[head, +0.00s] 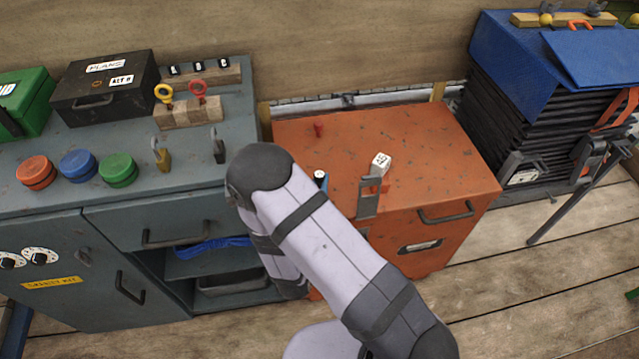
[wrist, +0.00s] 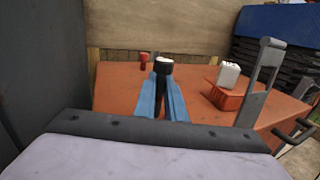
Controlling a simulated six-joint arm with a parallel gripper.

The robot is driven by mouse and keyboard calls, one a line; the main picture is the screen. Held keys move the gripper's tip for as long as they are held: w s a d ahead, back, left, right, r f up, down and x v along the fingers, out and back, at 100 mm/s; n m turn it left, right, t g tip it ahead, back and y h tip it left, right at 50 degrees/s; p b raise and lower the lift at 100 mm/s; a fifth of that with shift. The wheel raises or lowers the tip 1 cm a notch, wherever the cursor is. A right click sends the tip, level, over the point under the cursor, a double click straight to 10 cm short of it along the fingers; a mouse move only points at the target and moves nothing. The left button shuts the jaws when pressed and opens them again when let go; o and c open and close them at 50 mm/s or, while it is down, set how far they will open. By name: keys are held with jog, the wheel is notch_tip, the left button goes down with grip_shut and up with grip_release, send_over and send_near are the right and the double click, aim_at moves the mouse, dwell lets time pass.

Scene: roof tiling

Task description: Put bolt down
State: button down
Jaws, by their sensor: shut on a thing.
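My gripper (wrist: 163,88) has blue fingers and is shut on the bolt (wrist: 164,66), a dark piece with a pale top. The bolt stands up from the fingertips, over the orange chest in the wrist view. In the head view only the bolt's dark, pale-topped end (head: 320,175) shows past my arm, at the chest's left part. My arm hides most of the gripper there. I cannot tell whether the bolt touches the chest top. The orange chest (head: 430,150) has a grey hasp plate (head: 368,200) standing up at its front edge, also in the wrist view (wrist: 262,80).
A white marked cube (head: 381,158) sits on an orange block by the hasp. A small red peg (head: 319,130) stands at the chest's back left. A grey cabinet (head: 120,200) with padlocks and coloured discs is at left. Blue-topped black bellows (head: 520,120) stand at right.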

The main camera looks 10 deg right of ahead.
aim_at(318, 185)
jog(key=shift+f, duration=0.1)
jog(key=c, duration=1.8)
grip_release()
jog(key=shift+s+a, duration=0.25)
jog(key=shift+s, duration=0.2)
jog(key=v, duration=0.4)
jog(key=shift+s+r, duration=0.1)
jog(key=shift+r, duration=0.25)
notch_tip(318, 185, up, 7)
jog(key=shift+f+p, duration=0.2)
jog(key=shift+p, duration=0.5)
